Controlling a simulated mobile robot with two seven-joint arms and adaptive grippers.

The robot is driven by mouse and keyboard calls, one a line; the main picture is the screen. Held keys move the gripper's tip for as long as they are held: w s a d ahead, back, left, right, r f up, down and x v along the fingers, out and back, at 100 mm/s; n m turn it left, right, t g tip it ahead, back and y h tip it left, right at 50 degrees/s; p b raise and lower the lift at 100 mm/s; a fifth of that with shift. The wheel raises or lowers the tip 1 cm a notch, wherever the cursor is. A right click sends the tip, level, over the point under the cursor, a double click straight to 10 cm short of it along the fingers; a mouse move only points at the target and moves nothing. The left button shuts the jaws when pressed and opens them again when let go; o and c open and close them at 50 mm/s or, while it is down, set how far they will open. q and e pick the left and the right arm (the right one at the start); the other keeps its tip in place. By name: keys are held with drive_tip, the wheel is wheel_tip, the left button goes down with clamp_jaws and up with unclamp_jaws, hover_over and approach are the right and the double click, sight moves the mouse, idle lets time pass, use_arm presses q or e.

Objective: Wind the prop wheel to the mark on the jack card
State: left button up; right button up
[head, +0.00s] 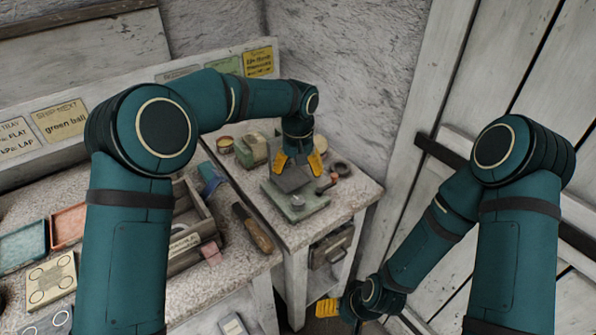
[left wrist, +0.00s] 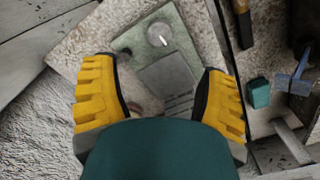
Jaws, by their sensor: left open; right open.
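My left gripper (head: 299,164) is open and points down over a pale green jack-like device (head: 301,208) on the side bench. The device has a dark grey square plate under the fingers; in the left wrist view this plate (left wrist: 167,79) lies between the open fingers, apart from them. A small reddish-brown knob (head: 333,177), possibly the prop wheel, sits at the device's right side. A pale round part (left wrist: 159,34) shows in the left wrist view. A yellow card (head: 258,62), possibly the jack card, stands at the back; its text is too small. My right gripper (head: 327,307) is low, open and empty.
A dark ring (head: 341,168) lies right of the device, and a green block (head: 251,149) behind it. A wooden-handled tool (head: 254,229) lies to the left, near a wooden box (head: 196,249). A "green ball" card (head: 60,118) leans at the back left. A wooden door is at right.

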sight(298, 200)
use_arm(q)
wheel_tip(298, 200, down, 12)
drive_tip(key=n+b, duration=0.1)
drive_tip(key=n, duration=0.6)
drive_tip(key=shift+f+b, duration=0.15)
drive_tip(key=shift+b, duration=0.2)
idle(0.3)
drive_tip(key=c, duration=1.2)
